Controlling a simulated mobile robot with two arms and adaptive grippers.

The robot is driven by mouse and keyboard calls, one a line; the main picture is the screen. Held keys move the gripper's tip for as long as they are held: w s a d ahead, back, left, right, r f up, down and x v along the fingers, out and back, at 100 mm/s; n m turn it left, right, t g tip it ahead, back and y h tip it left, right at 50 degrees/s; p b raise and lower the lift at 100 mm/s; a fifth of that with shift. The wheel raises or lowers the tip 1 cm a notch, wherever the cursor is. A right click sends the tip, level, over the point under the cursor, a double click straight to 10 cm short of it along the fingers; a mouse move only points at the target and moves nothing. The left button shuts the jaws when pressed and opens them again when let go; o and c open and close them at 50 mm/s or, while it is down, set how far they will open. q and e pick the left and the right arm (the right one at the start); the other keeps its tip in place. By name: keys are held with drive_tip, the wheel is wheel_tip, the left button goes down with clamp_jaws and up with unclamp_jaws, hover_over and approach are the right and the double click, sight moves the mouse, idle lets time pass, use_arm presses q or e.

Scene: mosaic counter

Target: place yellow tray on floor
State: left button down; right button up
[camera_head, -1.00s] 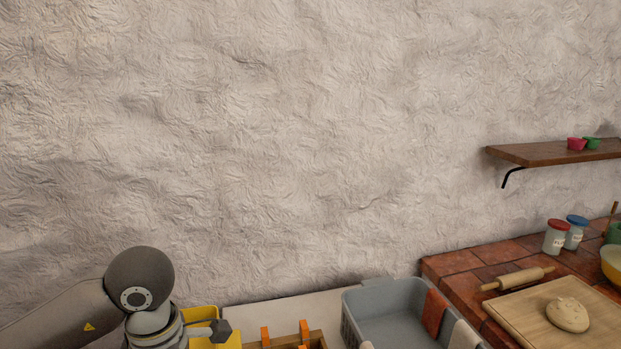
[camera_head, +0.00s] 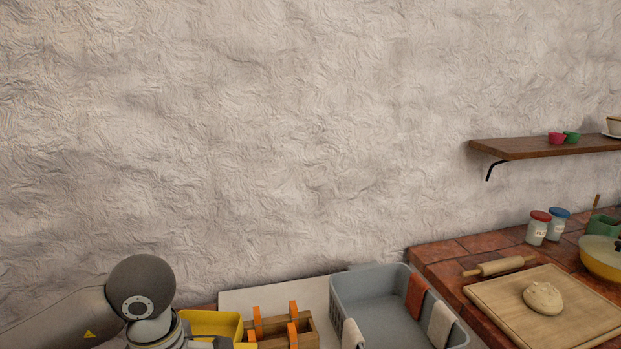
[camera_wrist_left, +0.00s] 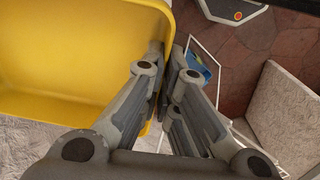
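The yellow tray (camera_head: 208,323) shows in the head view at the bottom left, partly hidden by my left arm. In the left wrist view the tray (camera_wrist_left: 75,50) fills the upper left, and its inside looks empty. My left gripper (camera_wrist_left: 168,78) is at the tray's right side wall, with its fingers close together on either side of the wall edge. My right gripper is in neither view.
A wooden box with orange handles (camera_head: 267,330) stands right of the tray in the head view. A grey basket (camera_head: 375,302) with cloths over its rim is further right. A tiled counter (camera_head: 440,252) carries a board with dough. The wrist view shows reddish floor (camera_wrist_left: 238,62) below.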

use_arm(q)
drive_tip(key=s+f+m+b, duration=0.3)
drive_tip(key=f+m+b, duration=0.7)
drive_tip(key=f+m, duration=0.5)
drive_tip(key=m, duration=0.2)
drive_tip(key=shift+m, duration=0.4)
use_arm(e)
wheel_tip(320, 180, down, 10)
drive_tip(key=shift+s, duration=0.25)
